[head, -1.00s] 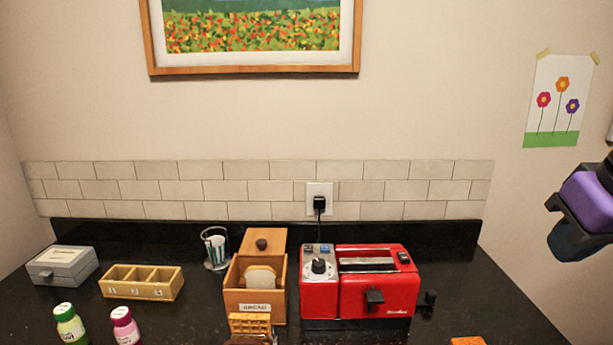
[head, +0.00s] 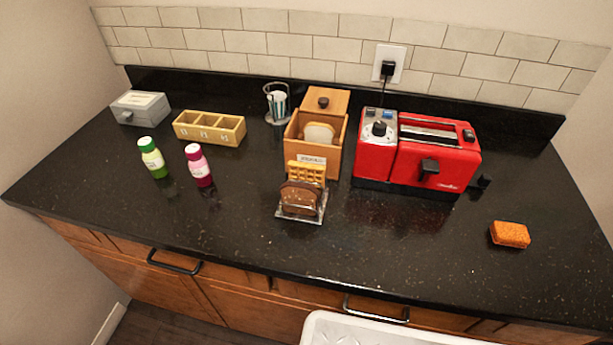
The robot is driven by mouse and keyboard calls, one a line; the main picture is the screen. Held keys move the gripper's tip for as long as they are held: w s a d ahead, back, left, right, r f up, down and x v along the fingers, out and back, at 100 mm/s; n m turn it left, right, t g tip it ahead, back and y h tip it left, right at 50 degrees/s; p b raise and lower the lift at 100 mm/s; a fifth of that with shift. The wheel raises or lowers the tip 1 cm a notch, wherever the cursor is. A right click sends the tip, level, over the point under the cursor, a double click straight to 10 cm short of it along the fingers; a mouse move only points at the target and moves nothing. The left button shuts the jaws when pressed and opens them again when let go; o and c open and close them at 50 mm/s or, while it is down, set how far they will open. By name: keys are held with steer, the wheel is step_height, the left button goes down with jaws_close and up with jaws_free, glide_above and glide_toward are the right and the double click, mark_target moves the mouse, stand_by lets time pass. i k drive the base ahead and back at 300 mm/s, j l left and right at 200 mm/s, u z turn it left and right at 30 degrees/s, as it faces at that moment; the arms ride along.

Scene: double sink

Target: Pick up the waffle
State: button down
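My gripper is not in the current head view.
A red toaster (head: 432,159) stands right of the bread box, plugged into the wall. An orange sponge-like block (head: 510,234) lies at right. Two bottles (head: 152,158), a yellow divided box (head: 209,128) and a grey box (head: 140,107) stand at left. The front counter is mostly clear.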

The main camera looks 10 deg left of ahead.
mark_target(298, 170)
steer(key=j+z, duration=0.1)
steer(key=j, duration=0.5)
steer(key=k+j+z, duration=0.1)
steer(key=j, duration=0.5)
steer(key=j+z, duration=0.1)
steer(key=j, duration=0.5)
steer(key=k+j, duration=0.15)
steer(key=j, duration=0.45)
steer(key=z, duration=0.05)
